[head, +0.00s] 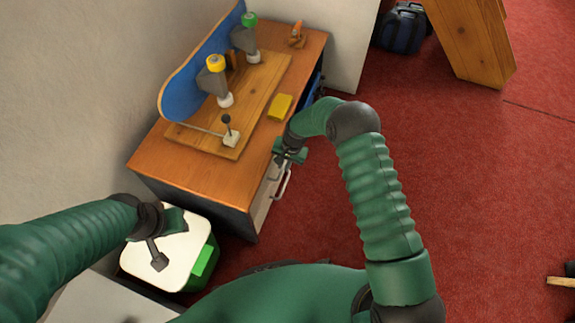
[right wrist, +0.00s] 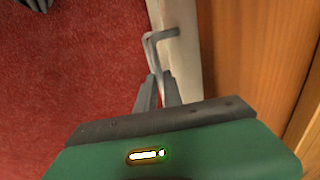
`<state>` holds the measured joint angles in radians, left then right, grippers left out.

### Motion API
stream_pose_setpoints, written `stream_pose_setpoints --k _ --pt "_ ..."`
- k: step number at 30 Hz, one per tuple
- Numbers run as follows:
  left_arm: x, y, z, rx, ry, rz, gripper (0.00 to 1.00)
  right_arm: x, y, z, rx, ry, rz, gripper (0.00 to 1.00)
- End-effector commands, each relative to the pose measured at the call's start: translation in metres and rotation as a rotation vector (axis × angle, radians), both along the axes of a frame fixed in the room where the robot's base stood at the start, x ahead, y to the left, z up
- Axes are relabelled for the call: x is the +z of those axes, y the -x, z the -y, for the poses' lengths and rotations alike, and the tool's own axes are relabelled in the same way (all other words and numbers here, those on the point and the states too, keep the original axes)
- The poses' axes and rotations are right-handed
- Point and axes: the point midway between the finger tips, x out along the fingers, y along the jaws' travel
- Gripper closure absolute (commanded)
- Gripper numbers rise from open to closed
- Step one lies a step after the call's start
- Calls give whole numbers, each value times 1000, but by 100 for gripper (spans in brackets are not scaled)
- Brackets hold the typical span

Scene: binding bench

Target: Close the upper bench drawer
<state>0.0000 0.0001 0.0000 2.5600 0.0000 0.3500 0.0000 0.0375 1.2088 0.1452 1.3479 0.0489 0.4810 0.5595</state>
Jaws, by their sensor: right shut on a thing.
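The wooden bench (head: 190,170) stands along the wall, with pale drawer fronts (head: 262,203) on its side facing right. My right gripper (head: 291,153) is at the bench's upper edge, by the upper drawer. In the right wrist view, its fingers (right wrist: 158,92) are shut on a grey bar handle (right wrist: 151,52). The pale upper drawer front (right wrist: 187,60) lies close along the wooden top there; how far it stands out is hard to tell. Another metal handle (head: 283,183) shows below my right gripper. My left gripper (head: 158,252) is over a white-lidded bin; its jaw state is unclear.
A blue skateboard (head: 190,80) stands on a board on the bench, with a yellow block (head: 280,106) nearby. The white-lidded bin (head: 188,262) stands at the bench's near end. Red carpet (head: 470,190) to the right is mostly clear. A blue bag (head: 402,28) lies at the back.

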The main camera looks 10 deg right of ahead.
Motion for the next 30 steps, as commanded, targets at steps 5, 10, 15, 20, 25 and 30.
stream_pose_setpoints --k 5,10,15,20,25,30 --pt "0 0 0 0 0 0 64 2 -3 -4 0 -6 10 75" --pt "0 0 0 0 0 0 64 2 -2 -3 0 -5 8 67" --pt "0 0 0 0 0 0 64 2 -2 -2 0 -4 7 67" --pt "12 0 0 0 0 0 64 22 0 0 0 -3 7 67" --pt "36 0 0 0 0 0 64 71 4 7 0 -2 9 67" --pt "57 0 0 0 0 0 64 119 10 16 0 -3 8 67"
